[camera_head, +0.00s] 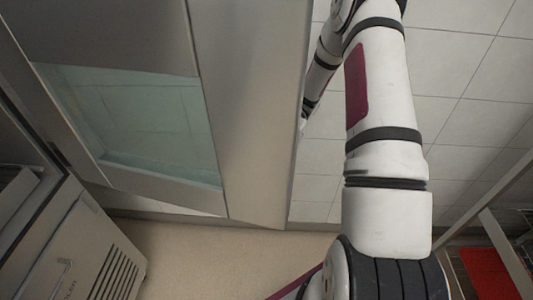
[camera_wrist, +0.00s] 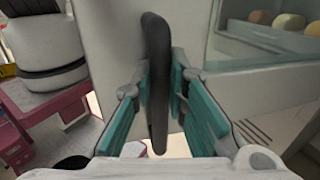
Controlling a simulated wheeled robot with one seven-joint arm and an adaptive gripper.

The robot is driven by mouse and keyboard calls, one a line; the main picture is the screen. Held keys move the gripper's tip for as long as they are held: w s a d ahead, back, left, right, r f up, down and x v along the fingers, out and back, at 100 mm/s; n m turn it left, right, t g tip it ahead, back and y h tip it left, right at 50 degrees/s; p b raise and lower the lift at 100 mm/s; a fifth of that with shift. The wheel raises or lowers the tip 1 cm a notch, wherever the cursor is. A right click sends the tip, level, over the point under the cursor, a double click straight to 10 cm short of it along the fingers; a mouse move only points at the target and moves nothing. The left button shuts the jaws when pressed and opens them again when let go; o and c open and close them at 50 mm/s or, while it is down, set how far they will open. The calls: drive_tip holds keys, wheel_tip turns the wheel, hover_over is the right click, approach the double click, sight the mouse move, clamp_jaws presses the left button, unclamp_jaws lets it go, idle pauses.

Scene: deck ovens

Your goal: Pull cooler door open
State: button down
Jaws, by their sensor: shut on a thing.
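The cooler door (camera_head: 245,110) is a tall grey panel with a glass window (camera_head: 150,120), at the left of the head view. In the wrist view the pale door panel (camera_wrist: 108,45) fills the upper middle. Its dark upright bar handle (camera_wrist: 156,32) stands between the teal fingers. My gripper (camera_wrist: 160,85) is shut on this handle, one finger on each side. In the head view my arm reaches past the door's right edge, and the door hides the gripper and handle. How far the door stands from its frame is hard to tell.
A vented grey lower panel (camera_head: 100,262) with a small handle stands at lower left. Round, bread-like items (camera_wrist: 290,22) sit on a shelf at upper right in the wrist view. A rack with a red item (camera_head: 490,272) stands at lower right of the head view.

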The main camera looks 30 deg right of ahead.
drive_tip(key=shift+w+a, duration=0.1)
drive_tip(key=shift+a, duration=0.1)
drive_tip(key=c, duration=1.6)
unclamp_jaws()
drive_tip(key=shift+a, duration=0.1)
drive_tip(key=shift+o, duration=0.2)
wheel_tip(320, 180, up, 10)
